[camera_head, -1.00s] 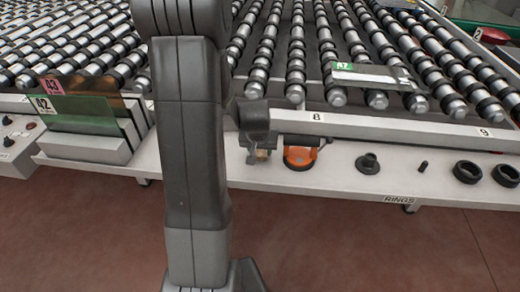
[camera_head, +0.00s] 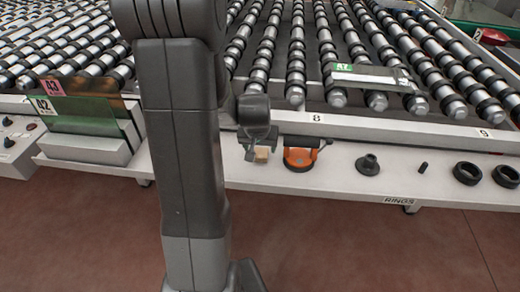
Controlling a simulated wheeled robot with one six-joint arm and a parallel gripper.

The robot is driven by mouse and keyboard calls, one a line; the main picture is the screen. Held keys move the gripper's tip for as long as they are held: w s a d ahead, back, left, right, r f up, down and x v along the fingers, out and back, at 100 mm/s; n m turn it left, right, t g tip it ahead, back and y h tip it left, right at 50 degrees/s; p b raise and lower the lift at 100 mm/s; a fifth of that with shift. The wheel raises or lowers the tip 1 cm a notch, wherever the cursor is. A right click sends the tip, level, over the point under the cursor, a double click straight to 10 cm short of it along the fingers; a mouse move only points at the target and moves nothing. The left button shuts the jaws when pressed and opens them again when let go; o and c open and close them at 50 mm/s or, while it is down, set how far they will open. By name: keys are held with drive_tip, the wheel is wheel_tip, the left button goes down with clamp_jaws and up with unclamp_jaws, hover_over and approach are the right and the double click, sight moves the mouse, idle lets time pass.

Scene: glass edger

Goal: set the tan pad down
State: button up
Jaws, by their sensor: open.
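The tan pad (camera_head: 262,153) is a small block at the white shelf (camera_head: 330,180), just left of the orange and black round piece. My gripper (camera_head: 262,146) is above and around the pad, below the dark wrist. Its jaws are open. The pad's upper part is hidden by the gripper, and I cannot tell if a finger still touches it.
The orange and black round piece (camera_head: 299,157) sits close on the right. Further right are a black flanged part (camera_head: 368,165), a small black peg (camera_head: 423,167) and two black rings (camera_head: 467,173). Rollers (camera_head: 295,70) rise behind. Glass panes (camera_head: 85,112) stand in a rack at left.

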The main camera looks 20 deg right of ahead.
drive_tip(key=v, duration=0.8)
drive_tip(key=shift+r, duration=0.4)
